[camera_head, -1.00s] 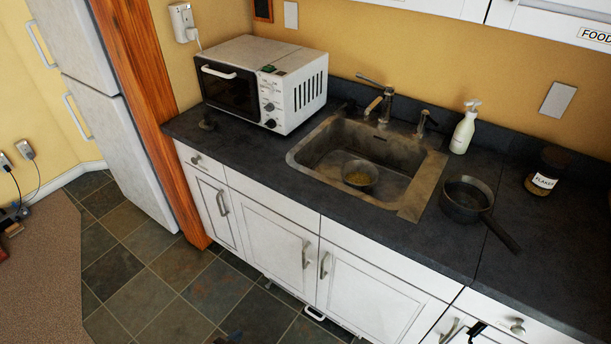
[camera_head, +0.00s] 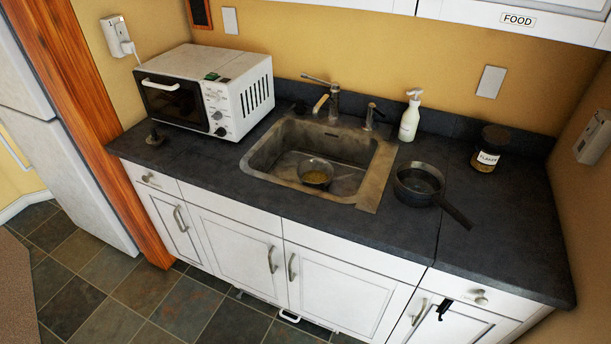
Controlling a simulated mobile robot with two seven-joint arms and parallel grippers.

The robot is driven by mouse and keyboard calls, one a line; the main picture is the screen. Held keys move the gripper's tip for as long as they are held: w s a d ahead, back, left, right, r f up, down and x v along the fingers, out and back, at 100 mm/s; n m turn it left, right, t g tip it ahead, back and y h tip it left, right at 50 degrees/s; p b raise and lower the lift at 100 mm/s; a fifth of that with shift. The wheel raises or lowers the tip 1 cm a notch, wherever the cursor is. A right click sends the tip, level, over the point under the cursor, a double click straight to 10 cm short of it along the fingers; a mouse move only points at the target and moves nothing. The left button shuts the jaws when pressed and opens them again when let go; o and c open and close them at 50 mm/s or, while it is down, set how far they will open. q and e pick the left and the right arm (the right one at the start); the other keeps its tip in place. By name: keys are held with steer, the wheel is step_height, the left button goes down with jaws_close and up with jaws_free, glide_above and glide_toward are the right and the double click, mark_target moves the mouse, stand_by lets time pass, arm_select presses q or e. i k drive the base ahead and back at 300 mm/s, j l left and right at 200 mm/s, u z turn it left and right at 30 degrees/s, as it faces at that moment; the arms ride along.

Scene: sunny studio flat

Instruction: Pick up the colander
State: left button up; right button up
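A small round metal bowl-shaped vessel (camera_head: 315,174) with a yellowish inside sits in the sink basin (camera_head: 350,186); it looks like the colander, but holes are too small to make out. It appears upright on the basin floor, near the front. Neither of my grippers can be made out clearly; a small dark shape (camera_head: 444,309) in front of the right-hand cabinet is too small to identify.
A dark pan (camera_head: 420,184) stands right of the sink, its handle pointing front right. A soap bottle (camera_head: 410,116), a labelled jar (camera_head: 490,149) and a white microwave (camera_head: 206,92) stand on the dark counter (camera_head: 500,235). The tap (camera_head: 332,100) rises behind the basin.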

mark_target(316, 173)
steer(key=u, duration=4.35)
steer(key=z, duration=4.3)
steer(key=i+j+z, duration=0.3)
steer(key=i+j, duration=0.05)
steer(key=i, duration=0.1)
